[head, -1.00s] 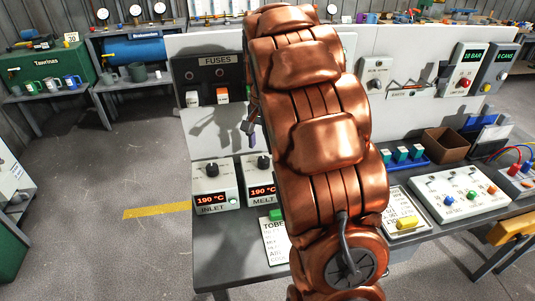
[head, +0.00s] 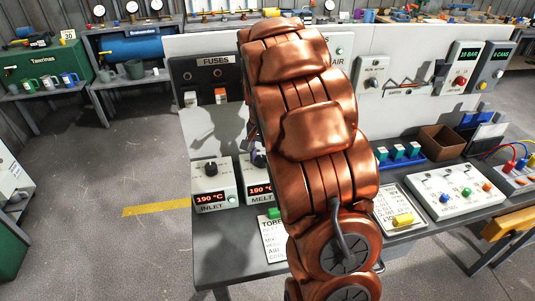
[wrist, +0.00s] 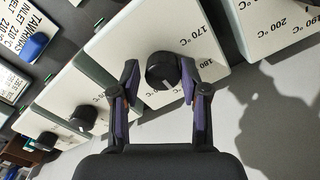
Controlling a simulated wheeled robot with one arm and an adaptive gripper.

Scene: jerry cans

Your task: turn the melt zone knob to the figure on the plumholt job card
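The melt zone unit (head: 258,191) is a white box on the bench with a red 190 °C display, partly hidden by my arm. My gripper (head: 257,157) is over its knob in the head view. In the wrist view my gripper (wrist: 160,85) is open, with one purple finger on each side of a black knob (wrist: 163,70). A gap shows at the left finger; the right finger is very close, and contact is unclear. Labels 170 °C and 180 °C show beside this knob. A card starting "TOBE" (head: 274,242) lies in front. I cannot identify the Plumholt card.
The inlet unit (head: 214,190), also reading 190 °C, stands just left of the melt unit. A fuse panel (head: 207,78) is on the board behind. A card with a yellow block (head: 386,207) and a button panel (head: 451,190) lie to the right.

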